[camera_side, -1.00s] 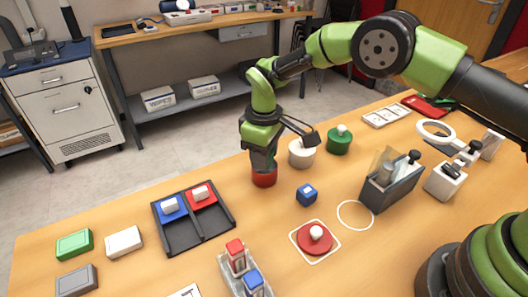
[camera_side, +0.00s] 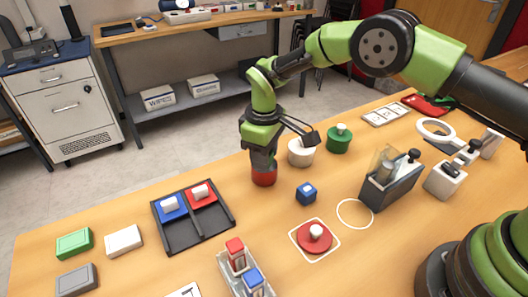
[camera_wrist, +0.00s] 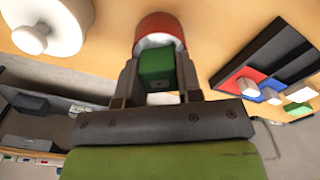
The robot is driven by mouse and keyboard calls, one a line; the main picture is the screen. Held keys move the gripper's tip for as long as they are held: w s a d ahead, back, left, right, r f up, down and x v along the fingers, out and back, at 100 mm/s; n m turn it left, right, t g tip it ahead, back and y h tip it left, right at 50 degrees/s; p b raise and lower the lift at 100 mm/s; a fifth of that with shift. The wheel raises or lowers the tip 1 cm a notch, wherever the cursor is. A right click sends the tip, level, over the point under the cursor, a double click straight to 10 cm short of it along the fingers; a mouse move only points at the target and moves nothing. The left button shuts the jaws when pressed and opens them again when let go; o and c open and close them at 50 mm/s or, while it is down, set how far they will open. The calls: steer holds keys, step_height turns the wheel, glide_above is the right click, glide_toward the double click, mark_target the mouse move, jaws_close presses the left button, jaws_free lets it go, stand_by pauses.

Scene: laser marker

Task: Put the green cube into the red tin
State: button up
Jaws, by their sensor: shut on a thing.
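My gripper (camera_wrist: 158,80) is shut on the green cube (camera_wrist: 156,66), which sits between the two fingers in the wrist view. The red tin (camera_side: 264,178) stands on the wooden table directly below my gripper in the side view. In the wrist view the tin (camera_wrist: 160,22) shows its red wall and pale inside just past the cube. The cube overlaps the tin's mouth there; I cannot tell how deep it is. In the side view the cube is hidden by my fingers and the tin.
A white lidded tin (camera_side: 300,154) and a green one (camera_side: 339,140) stand right of the red tin. A blue cube (camera_side: 306,194) lies in front of it. A red lid (camera_side: 314,238) rests on a marked square. A dark two-part tray (camera_side: 196,238) is at left.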

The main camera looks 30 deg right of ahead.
steer(key=shift+f, duration=0.35)
stand_by(0.5)
steer(key=o, duration=1)
step_height(320, 180, up, 10)
steer(key=s+d+r+m+t+y, duration=0.1)
steer(key=s+d+r+m+t, duration=0.15)
steer(key=s+r, duration=0.4)
steer(key=s+d+r+m+t+y, duration=0.1)
steer(key=s+d+r+m, duration=0.25)
steer(key=r, duration=0.65)
steer(key=s+d+m+t, duration=0.1)
steer(key=s, duration=0.4)
steer(key=s+d+m+t, duration=0.1)
steer(key=s+d+m, duration=0.1)
steer(key=s, duration=0.4)
steer(key=s+d+m+t, duration=0.1)
steer(key=s, duration=0.4)
steer(key=shift+s+d+r+m+t, duration=0.35)
steer(key=shift+m, duration=0.05)
